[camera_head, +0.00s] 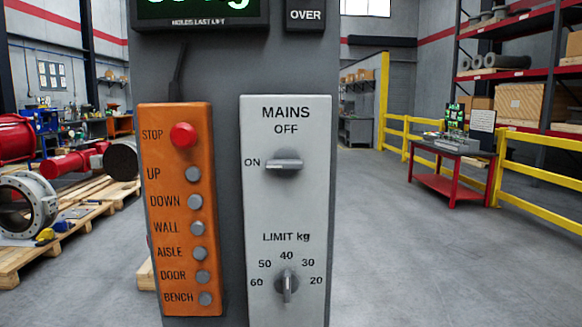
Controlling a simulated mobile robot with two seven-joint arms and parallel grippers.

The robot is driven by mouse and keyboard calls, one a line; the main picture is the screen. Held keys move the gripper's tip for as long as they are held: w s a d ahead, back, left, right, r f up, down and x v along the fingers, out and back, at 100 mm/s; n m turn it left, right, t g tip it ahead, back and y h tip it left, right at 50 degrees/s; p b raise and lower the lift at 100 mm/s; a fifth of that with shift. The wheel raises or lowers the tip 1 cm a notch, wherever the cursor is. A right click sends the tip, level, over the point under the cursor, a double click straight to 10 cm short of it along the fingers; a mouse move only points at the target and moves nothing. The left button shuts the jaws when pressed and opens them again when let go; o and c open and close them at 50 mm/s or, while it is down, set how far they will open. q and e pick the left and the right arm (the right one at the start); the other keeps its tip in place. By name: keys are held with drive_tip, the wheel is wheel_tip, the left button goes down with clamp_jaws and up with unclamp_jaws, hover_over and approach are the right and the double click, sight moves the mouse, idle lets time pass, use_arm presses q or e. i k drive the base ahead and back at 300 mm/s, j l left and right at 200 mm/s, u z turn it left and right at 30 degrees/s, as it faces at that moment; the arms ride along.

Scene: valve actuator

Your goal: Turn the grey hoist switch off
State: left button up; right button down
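The grey hoist switch is the upper rotary knob (285,164) on a light grey panel (258,213), under the words MAINS and OFF. Its handle lies about level and points left at the word ON. A second grey knob (287,287) sits lower on the same panel under LIMIT kg, with its handle upright among marks from 20 to 60. The panel is mounted on a dark grey column (228,70). Neither of my grippers shows in the head view.
An orange push-button box (175,215) with a red STOP button (183,135) and several grey buttons hangs left of the panel. A display (200,12) and an OVER sign (305,15) are above. Yellow railing (540,145) and a red table (450,185) stand at right.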

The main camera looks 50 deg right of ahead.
sight(286, 162)
drive_tip(key=z, duration=1.5)
